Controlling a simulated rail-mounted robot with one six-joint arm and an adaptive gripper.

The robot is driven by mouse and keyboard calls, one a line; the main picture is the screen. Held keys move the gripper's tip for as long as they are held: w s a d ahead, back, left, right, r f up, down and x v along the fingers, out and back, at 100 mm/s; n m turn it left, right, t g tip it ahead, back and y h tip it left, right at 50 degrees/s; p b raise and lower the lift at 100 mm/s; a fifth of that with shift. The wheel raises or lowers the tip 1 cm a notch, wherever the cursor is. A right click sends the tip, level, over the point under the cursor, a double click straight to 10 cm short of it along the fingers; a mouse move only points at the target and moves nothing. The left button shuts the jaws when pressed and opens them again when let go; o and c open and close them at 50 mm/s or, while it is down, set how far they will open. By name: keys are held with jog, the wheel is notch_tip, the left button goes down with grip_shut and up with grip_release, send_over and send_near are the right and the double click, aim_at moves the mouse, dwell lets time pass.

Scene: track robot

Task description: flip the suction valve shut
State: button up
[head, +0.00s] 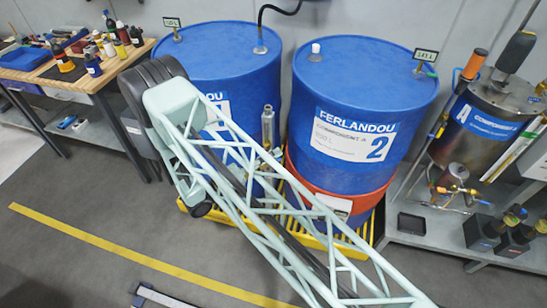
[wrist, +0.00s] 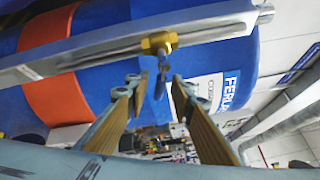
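In the wrist view a brass valve body (wrist: 159,43) sits on a silver pipe (wrist: 90,58) that crosses the upper picture. A small dark handle (wrist: 161,78) hangs from the brass body. My gripper (wrist: 155,88) is open, with one finger on each side of the handle. A gap shows between the handle and each fingertip; whether the handle is at the same depth as the tips I cannot tell. In the head view a silver pump body (head: 268,127) stands between two blue drums, but I cannot make out the valve handle or my gripper there.
The left blue drum (head: 230,65) and right blue drum (head: 350,85) stand close together on a yellow pallet (head: 370,228). A red band (head: 325,190) circles the right drum. A bench (head: 95,65) stands left, a metal tank (head: 480,130) right.

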jog(key=shift+w, duration=0.1)
grip_shut()
dwell(0.4)
jog(key=shift+d+r+n+t+h+b, duration=0.15)
jog(key=shift+n+t+h, duration=0.1)
jog(key=shift+n, duration=0.2)
jog(key=shift+r+n+t+h+b, duration=0.15)
jog(key=shift+n+h, duration=0.1)
jog(key=shift+n, duration=0.2)
jog(key=shift+r+n+t, duration=0.35)
jog(key=shift+n+t, duration=0.05)
jog(key=shift+n, duration=0.2)
grip_release()
